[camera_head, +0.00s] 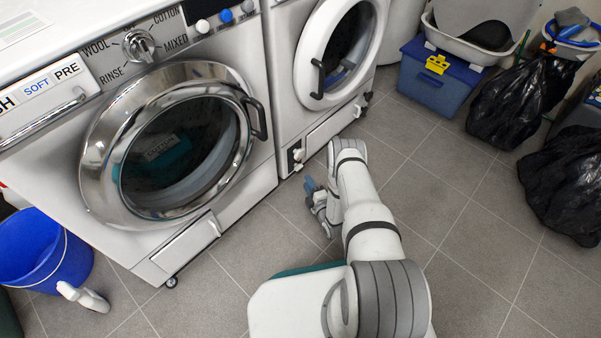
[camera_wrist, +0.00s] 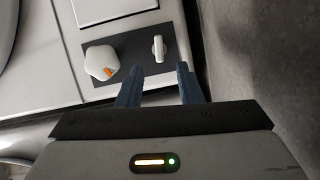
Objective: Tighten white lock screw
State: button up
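A white thin wing-shaped screw (camera_wrist: 158,48) stands upright on a black plate (camera_wrist: 128,52) low on a white washer; it looks like the lock screw. Left of it on the plate is a white rounded knob (camera_wrist: 101,62) with an orange mark. My gripper (camera_wrist: 157,72) has two blue fingers, open and empty, pointing toward the plate. The screw lies just beyond the fingertips, in line with the gap between them. In the head view my gripper (camera_head: 310,186) is low near the floor, in front of the washer's lower corner with the black plate (camera_head: 295,155).
The front-loading washer (camera_head: 215,235) at the left has a chrome door; a second machine (camera_head: 325,125) stands beside it. A blue bucket (camera_head: 45,255) and white bottle (camera_head: 85,297) are at the left. A blue box (camera_head: 432,82) and black bags (camera_head: 510,105) are at the right.

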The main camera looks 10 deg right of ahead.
aim_at(298, 167)
jog(key=b+x, duration=0.2)
jog(key=x, duration=0.5)
jog(key=shift+r+b, duration=0.1)
jog(key=shift+b, duration=0.25)
jog(key=shift+c, duration=0.4)
grip_shut()
